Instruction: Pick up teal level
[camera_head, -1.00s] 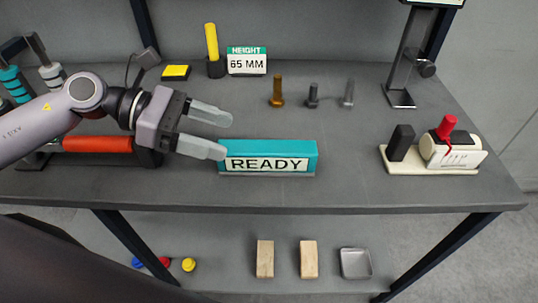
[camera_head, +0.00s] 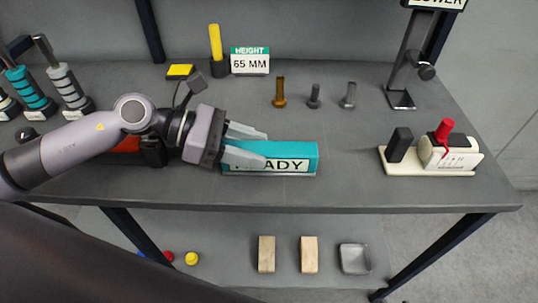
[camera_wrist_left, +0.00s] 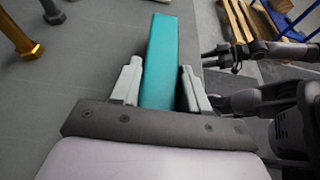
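The teal level (camera_head: 291,152) is a long teal block lying on the grey workbench, with a white label on its front; only "ADY" shows in the head view. My left gripper (camera_head: 256,146) is at the level's left end and covers the start of the label. In the left wrist view the level (camera_wrist_left: 160,60) runs between the two open fingers (camera_wrist_left: 160,88), one on each side. I cannot tell whether the fingers touch it. My right gripper is not clearly identifiable in the head view; a dark arm (camera_wrist_left: 245,55) shows at the right of the left wrist view, its finger state unclear.
Bolts (camera_head: 314,96) stand behind the level, and a "65 MM" sign (camera_head: 250,61) is at the back. A cream base (camera_head: 430,168) with a red-handled valve stands at the right. Bench space between it and the level is clear.

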